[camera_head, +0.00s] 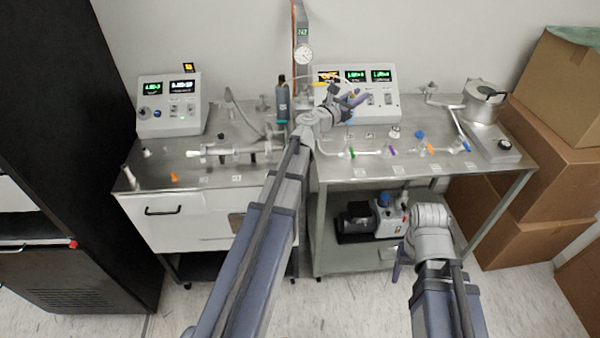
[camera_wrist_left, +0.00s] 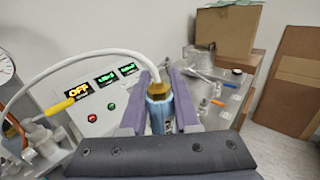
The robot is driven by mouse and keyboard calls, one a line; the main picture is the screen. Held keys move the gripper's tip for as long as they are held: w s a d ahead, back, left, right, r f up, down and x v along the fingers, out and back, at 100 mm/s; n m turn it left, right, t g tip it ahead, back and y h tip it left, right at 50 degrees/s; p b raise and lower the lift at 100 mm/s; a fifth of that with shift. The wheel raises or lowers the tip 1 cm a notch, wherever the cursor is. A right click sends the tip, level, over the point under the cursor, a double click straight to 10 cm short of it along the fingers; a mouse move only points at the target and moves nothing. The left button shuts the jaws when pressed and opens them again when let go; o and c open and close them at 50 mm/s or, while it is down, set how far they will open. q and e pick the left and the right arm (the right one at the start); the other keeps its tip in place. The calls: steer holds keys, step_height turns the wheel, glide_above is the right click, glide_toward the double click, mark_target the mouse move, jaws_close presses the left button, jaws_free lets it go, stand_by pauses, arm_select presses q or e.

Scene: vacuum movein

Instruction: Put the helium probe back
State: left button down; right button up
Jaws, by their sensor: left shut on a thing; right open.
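My left gripper (camera_head: 352,101) is above the right workbench, in front of the right-hand control box. In the left wrist view its purple fingers (camera_wrist_left: 158,95) are shut around a blue cylinder with a brass top (camera_wrist_left: 157,90). A white hose runs from the brass top up and to the left. I take this to be the helium probe, but its lower end is hidden by the gripper. A dark bottle-like cylinder (camera_head: 283,101) stands to the left of the gripper. My right gripper (camera_head: 401,260) is low in front of the bench, empty; its fingers are mostly hidden.
The right control box (camera_head: 377,100) has lit screens; one reads OFF in the wrist view. A yellow-handled part (camera_wrist_left: 59,106) is beside it. Glass tubing with coloured valves (camera_head: 420,135) lies along the bench front. A metal pot (camera_head: 483,103) and cardboard boxes (camera_head: 545,165) are at right.

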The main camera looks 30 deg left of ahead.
arm_select(q)
steer(key=s+a+f+n+y+b, duration=0.2)
steer(key=s+a+f+b, duration=0.15)
steer(key=a, duration=0.65)
steer(key=s+a+f+n+y+b, duration=0.1)
steer(key=s+a+f+y+b, duration=0.25)
steer(key=a, duration=0.55)
arm_select(e)
steer(key=shift+o, duration=0.3)
step_height(320, 180, down, 7)
steer(key=shift+r+p, duration=0.15)
steer(key=shift+p, duration=0.3)
arm_select(q)
step_height(320, 180, down, 10)
steer(key=b, duration=1)
steer(key=shift+s+r+t+h, duration=0.15)
steer(key=shift+s+t+h, duration=0.05)
steer(key=shift+t+h, duration=0.25)
arm_select(e)
step_height(320, 180, down, 10)
steer(key=shift+a, duration=0.15)
arm_select(q)
steer(key=shift+f+b, duration=0.5)
steer(key=c, duration=0.6)
jaws_free()
steer(key=shift+r, duration=0.1)
steer(key=shift+c, duration=0.2)
arm_select(e)
steer(key=shift+f, duration=0.4)
